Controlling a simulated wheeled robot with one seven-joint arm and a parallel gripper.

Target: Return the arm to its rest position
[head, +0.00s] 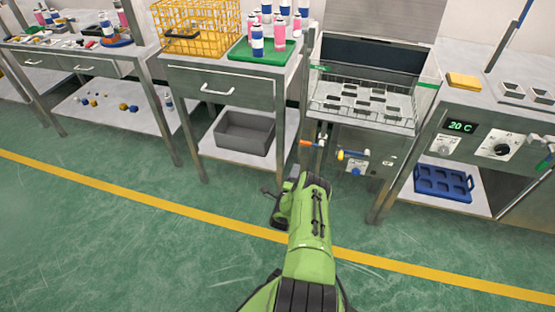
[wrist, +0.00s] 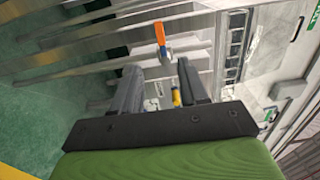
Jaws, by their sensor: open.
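My arm is green and reaches up from the bottom of the head view, over the green floor in front of the benches. In the head view my gripper's fingers are not clear at the arm's far end. In the wrist view my gripper (wrist: 158,86) shows two dark fingers apart with nothing between them. It points towards the front of the water bath (head: 355,140). An orange-handled valve (wrist: 161,36) and a yellow valve (wrist: 176,97) appear beyond the fingers, apart from them as far as I can tell.
A yellow wire basket (head: 195,28) and a green tray (head: 262,54) with several cans stand on the middle bench. A grey bin (head: 245,132) sits on its lower shelf. A blue tray (head: 443,184) lies on the right shelf. The floor (head: 120,240) is clear.

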